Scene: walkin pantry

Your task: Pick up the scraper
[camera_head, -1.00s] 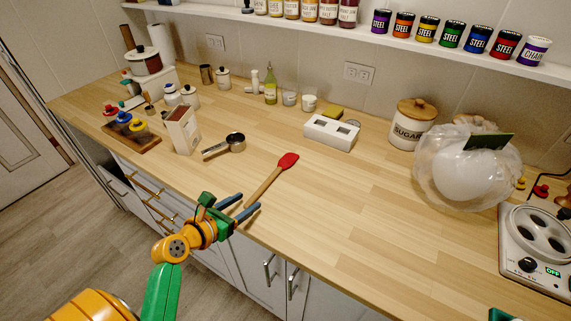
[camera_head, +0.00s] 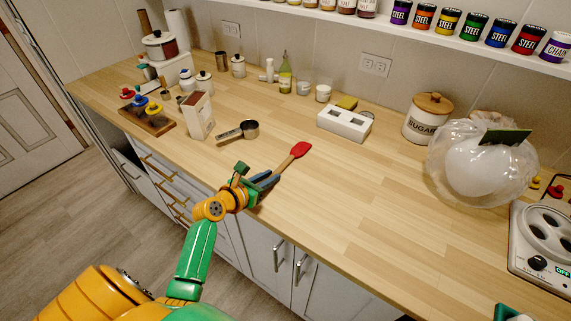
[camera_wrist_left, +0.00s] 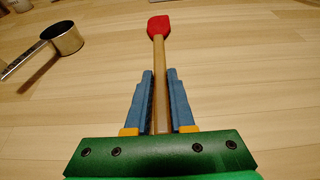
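The scraper has a red head (camera_head: 300,149) and a wooden handle, and lies near the front edge of the wooden counter. My left gripper (camera_head: 270,180) is at the handle's near end, its blue fingers close together. In the left wrist view the fingers (camera_wrist_left: 160,85) lie along both sides of the handle (camera_wrist_left: 159,60), close against it, and look shut on it. The red head (camera_wrist_left: 159,25) points away from the gripper. The near end of the handle is hidden by the gripper. I cannot tell any gap between scraper and counter.
A metal measuring cup (camera_head: 249,129) lies left of the scraper, beside a carton (camera_head: 198,116). A white block (camera_head: 344,123), a sugar jar (camera_head: 427,118) and a bagged round object (camera_head: 480,165) stand behind and right. The counter right of the scraper is clear.

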